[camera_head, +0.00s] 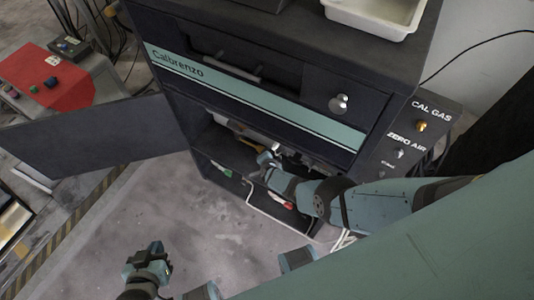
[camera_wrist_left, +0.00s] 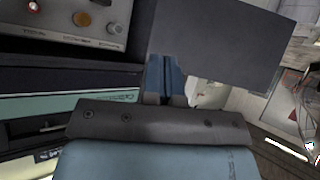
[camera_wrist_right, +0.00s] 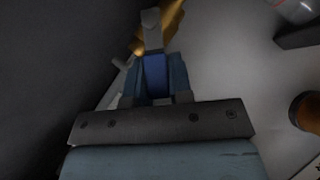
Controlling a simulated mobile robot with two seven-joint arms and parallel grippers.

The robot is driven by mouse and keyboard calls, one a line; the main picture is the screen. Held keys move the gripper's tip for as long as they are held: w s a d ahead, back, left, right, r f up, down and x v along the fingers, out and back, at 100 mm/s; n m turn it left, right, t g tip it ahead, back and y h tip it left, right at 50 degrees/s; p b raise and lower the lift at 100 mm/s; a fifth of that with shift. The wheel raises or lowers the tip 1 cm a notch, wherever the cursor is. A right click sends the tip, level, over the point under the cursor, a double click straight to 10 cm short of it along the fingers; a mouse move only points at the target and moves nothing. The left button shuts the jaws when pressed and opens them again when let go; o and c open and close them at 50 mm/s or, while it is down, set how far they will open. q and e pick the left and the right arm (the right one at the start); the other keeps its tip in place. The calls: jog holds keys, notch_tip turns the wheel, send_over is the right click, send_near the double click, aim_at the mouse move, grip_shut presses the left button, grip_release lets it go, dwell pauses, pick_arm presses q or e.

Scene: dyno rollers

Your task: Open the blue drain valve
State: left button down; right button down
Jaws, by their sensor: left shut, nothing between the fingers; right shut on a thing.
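My right arm reaches into the open lower compartment of the dark Calbrenzo cabinet (camera_head: 200,130), with its gripper (camera_head: 264,158) inside. In the right wrist view, the right gripper (camera_wrist_right: 153,65) is shut on a deep blue piece (camera_wrist_right: 154,72), which looks like the handle of the blue drain valve. A brass-coloured pipe or fitting (camera_wrist_right: 172,12) lies just beyond the fingertips. The valve body is mostly hidden, and I cannot tell its handle angle. My left gripper (camera_head: 156,256) is shut and empty, low over the floor in front of the cabinet.
The dark cabinet door (camera_head: 95,137) stands swung open to the left. A red-topped control box (camera_head: 45,72) stands at far left. The floor (camera_head: 190,225) in front is clear.

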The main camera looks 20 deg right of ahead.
jog(key=shift+s+d+f+m+t+y+b, duration=0.2)
jog(key=shift+d+f+m+t+y+b, duration=0.15)
jog(key=shift+f+t+b, duration=0.35)
jog(key=shift+r+b, duration=0.15)
jog(key=shift+b, duration=0.3)
jog(key=shift+r+m, duration=0.1)
jog(key=shift+m, duration=0.15)
pick_arm(q)
jog(key=shift+w+d+f, duration=0.2)
jog(key=shift+w+f, duration=0.1)
jog(key=shift+f, duration=0.15)
pick_arm(e)
jog(key=c, duration=1.2)
grip_release()
jog(key=shift+c, duration=0.2)
pick_arm(q)
jog(key=shift+s+f, duration=0.15)
jog(key=shift+f, duration=0.1)
pick_arm(e)
jog(key=shift+o, duration=1.1)
jog(key=shift+a, duration=0.1)
jog(key=shift+s, duration=0.1)
